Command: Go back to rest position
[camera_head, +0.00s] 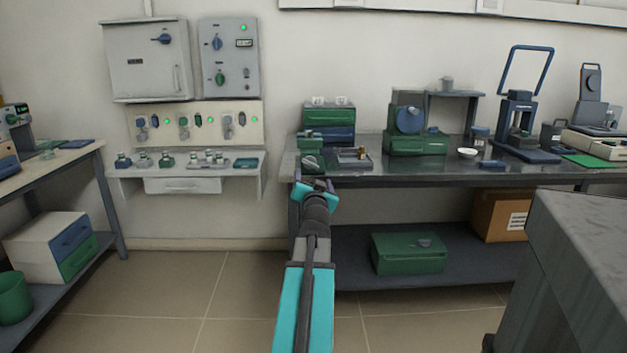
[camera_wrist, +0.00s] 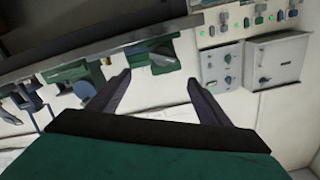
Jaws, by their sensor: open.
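My arm reaches forward from the bottom middle of the head view, its end at the front left corner of the dark bench. My gripper (camera_wrist: 158,88) shows in the wrist view with its two dark fingers spread wide apart and nothing between them. In the head view the fingers are hard to make out at the arm's end. The wrist view is turned over, with the wall boxes at its right and bench equipment beyond the fingertips.
The dark bench (camera_head: 460,178) carries green and blue devices. A green case (camera_head: 408,253) and a cardboard box (camera_head: 500,214) sit on its lower shelf. A grey cabinet (camera_head: 580,260) stands close at right, a side table (camera_head: 60,160) at left. The tiled floor at centre left is clear.

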